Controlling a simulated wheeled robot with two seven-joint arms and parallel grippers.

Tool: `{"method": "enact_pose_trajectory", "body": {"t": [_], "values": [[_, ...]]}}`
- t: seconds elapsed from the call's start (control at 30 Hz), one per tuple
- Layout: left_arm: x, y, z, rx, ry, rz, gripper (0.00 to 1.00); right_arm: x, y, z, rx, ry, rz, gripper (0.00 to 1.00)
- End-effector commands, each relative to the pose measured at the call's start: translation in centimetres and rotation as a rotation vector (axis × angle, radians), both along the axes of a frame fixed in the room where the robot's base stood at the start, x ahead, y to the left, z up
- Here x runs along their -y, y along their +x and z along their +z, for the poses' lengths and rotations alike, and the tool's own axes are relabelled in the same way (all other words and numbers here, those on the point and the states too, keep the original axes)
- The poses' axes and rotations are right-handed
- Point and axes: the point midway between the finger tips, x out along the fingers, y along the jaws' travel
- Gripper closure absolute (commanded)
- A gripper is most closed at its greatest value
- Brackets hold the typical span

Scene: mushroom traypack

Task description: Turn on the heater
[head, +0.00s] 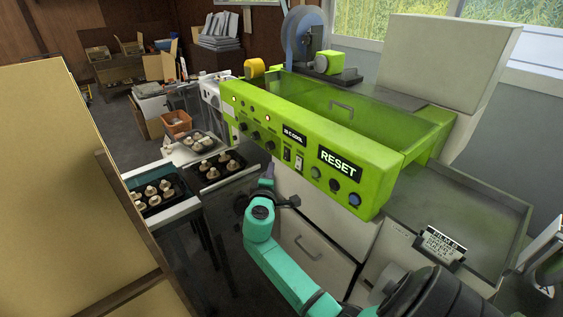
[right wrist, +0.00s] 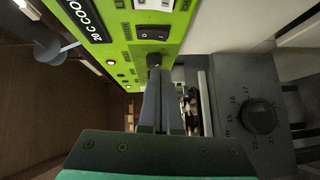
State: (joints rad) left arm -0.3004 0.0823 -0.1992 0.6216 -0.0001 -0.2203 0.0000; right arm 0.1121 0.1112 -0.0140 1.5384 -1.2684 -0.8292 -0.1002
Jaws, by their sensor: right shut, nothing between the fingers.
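The green machine (head: 375,172) has a slanted front panel with knobs, lamps and switches. Its display (head: 293,135) reads "20 C COOL"; it also shows in the right wrist view (right wrist: 84,18). A black rocker switch (head: 287,154) sits below the display and shows close up in the right wrist view (right wrist: 152,33). A dark knob (head: 270,146) is left of this switch. My right gripper (head: 267,171) is shut and empty, just below the panel. In the right wrist view its fingertips (right wrist: 155,75) are at or very near the knob; contact cannot be told. My left gripper is not in view.
A RESET label (head: 339,162) and more knobs are on the panel's right. Black trays of mushrooms (head: 218,184) stand at the left. A tan board (head: 50,150) fills the left side. A metal tray table (head: 485,215) is at the right. A numbered black dial (right wrist: 258,116) is below the panel.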

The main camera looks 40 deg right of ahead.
Motion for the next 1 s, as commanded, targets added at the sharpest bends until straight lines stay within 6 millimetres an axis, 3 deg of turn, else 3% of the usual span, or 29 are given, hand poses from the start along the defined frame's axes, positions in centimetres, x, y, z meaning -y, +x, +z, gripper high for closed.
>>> {"method": "enact_pose_trajectory", "body": {"t": [0.07, 0.3, 0.67, 0.77, 0.87, 1.0], "values": [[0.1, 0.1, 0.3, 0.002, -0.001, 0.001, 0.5, 1.4, 1.2, 0.1, 0.0, -0.003, -0.002, 1.0], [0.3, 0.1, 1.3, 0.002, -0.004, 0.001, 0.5, 4.8, 1.1, -0.5, -0.001, -0.001, -0.001, 1.0], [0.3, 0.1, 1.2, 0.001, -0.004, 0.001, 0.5, 5.2, 1.1, -0.7, 0.0, 0.0, 0.0, 1.0], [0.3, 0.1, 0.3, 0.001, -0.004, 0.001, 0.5, 5.4, 1.1, -1.1, 0.0, -0.015, 0.0, 1.0], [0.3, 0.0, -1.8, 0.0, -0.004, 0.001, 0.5, 5.8, 1.1, -1.9, 0.0, -0.061, 0.0, 1.0], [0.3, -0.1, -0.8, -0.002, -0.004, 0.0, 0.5, 5.8, 1.1, -0.9, -0.001, -0.059, 0.0, 1.0]]}}
